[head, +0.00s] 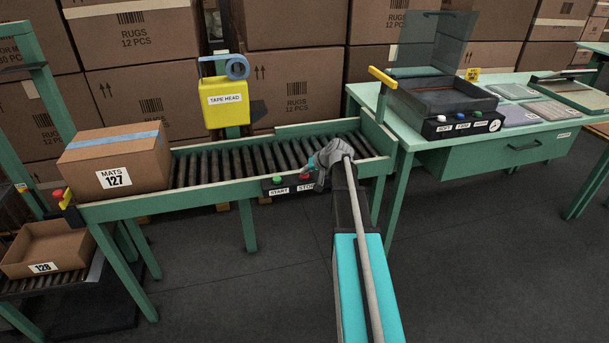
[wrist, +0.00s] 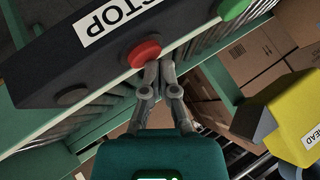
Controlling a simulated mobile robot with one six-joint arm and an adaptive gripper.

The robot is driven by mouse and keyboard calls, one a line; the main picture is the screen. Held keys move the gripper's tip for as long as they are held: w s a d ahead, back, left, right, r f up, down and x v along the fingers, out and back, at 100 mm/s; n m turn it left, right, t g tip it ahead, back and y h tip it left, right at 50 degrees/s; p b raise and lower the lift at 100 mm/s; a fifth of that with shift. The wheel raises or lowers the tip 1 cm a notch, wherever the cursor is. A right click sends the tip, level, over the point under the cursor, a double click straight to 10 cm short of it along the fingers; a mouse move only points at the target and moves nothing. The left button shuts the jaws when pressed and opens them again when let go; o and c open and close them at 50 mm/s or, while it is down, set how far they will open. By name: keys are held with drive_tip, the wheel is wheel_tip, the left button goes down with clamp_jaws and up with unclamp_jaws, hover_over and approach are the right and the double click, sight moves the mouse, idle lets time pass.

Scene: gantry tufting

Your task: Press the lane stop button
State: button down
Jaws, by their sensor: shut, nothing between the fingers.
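The lane control box (head: 290,187) is black and sits on the conveyor's front side, with a green START button (head: 281,180) and a red STOP button (head: 304,176). In the wrist view the STOP button (wrist: 143,53) is a red disc on the dark box, and the green button (wrist: 232,9) is at the top. My gripper (head: 313,167) is at the right end of the box. In the wrist view its shut, empty fingertips (wrist: 160,66) are right beside the red button's edge. I cannot tell whether they touch it.
A carton marked MATS 127 (head: 122,166) stands on the left of the roller conveyor (head: 238,163). A yellow tape head (head: 226,105) stands over the conveyor. A green workbench (head: 450,145) is at the right. Open floor lies in front.

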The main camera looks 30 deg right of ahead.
drive_tip(key=shift+f, duration=0.1)
idle(0.6)
drive_tip(key=shift+r+p, duration=0.95)
drive_tip(key=shift+r, duration=0.05)
drive_tip(key=shift+r+p, duration=2.5)
